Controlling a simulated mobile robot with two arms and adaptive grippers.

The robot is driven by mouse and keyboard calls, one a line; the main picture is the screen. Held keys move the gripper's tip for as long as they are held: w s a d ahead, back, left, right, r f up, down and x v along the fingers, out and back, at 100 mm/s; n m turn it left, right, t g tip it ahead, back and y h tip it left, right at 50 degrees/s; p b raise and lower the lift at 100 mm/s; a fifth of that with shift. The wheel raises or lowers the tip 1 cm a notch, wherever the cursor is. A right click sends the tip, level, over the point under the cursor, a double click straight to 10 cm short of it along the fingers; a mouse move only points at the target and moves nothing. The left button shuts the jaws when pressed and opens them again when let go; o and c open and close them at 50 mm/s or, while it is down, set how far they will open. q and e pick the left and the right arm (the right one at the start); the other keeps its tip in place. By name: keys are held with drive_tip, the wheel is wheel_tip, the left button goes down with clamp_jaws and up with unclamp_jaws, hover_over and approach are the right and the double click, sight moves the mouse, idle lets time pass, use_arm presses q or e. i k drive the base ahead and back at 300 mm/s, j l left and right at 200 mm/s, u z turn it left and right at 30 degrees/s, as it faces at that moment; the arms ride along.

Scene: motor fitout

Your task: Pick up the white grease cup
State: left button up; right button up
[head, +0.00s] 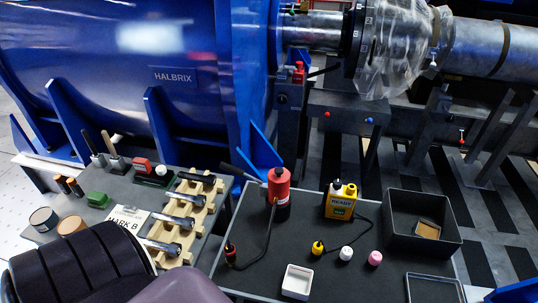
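A small white cup-like piece (346,253), which looks like the white grease cup, stands on the dark top of the right-hand table (340,285). It is between a yellow piece (318,247) on its left and a pink piece (375,258) on its right, apart from both. Nothing covers it. Neither of my grippers can be made out in the head view.
A white square dish (297,281) is in front, a red canister (279,190) and yellow box (341,201) behind. A dark open bin (447,238) stands right. A left-hand table holds tools on a wooden rack (205,217). Large dark and mauve shapes block the lower left.

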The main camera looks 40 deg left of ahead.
sight(298, 281)
drive_tip(key=u, duration=0.9)
